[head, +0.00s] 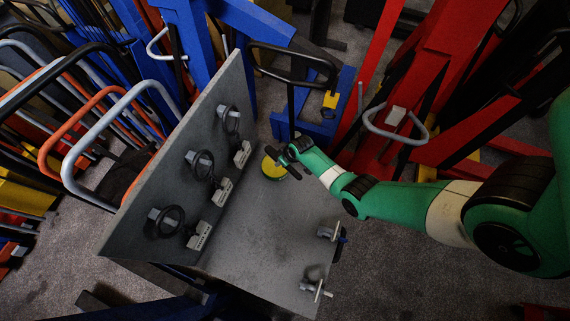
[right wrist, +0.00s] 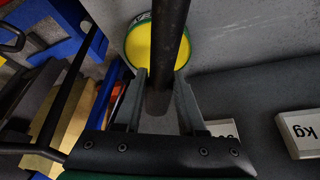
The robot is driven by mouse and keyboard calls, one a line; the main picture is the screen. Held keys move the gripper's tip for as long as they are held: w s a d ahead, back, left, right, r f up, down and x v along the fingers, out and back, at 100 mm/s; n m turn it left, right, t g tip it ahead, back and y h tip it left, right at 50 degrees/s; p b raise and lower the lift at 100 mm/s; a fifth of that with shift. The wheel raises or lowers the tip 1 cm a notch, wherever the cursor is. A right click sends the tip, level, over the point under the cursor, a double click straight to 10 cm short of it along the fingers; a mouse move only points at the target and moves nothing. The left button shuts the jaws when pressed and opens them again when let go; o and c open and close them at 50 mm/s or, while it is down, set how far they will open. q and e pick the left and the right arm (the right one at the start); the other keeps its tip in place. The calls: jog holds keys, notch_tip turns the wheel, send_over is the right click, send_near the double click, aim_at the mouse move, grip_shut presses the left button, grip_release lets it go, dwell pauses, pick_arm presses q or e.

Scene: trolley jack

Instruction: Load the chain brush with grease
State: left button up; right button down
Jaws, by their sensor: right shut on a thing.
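My right gripper (head: 283,159) is at the back of the grey tray, right beside the yellow grease tin (head: 273,169). In the right wrist view the gripper (right wrist: 160,100) is shut on a dark rod-like handle, which I take to be the chain brush (right wrist: 171,35). The handle crosses in front of the round tin (right wrist: 139,45), whose inside is yellow and rim dark green. The brush's bristle end is not visible, so I cannot tell whether it touches the grease. My left gripper is not in view.
The grey tray (head: 255,230) has a tall slanted back panel (head: 165,165) with several dark loops and white labelled tags (head: 221,192). Two metal fittings (head: 316,290) sit at its right edge. Blue and red jacks and trolley handles crowd around. The tray's middle is clear.

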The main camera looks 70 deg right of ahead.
jog(key=shift+s+d, duration=0.15)
jog(key=shift+d, duration=0.1)
jog(key=shift+a, duration=0.1)
notch_tip(320, 180, down, 6)
jog(key=b, duration=0.5)
jog(key=shift+f+b, duration=0.55)
jog(key=shift+b, duration=0.25)
dwell(0.9)
jog(key=shift+r, duration=0.1)
dwell(0.4)
notch_tip(320, 180, up, 7)
jog(key=p, duration=0.6)
jog(key=shift+p, duration=0.4)
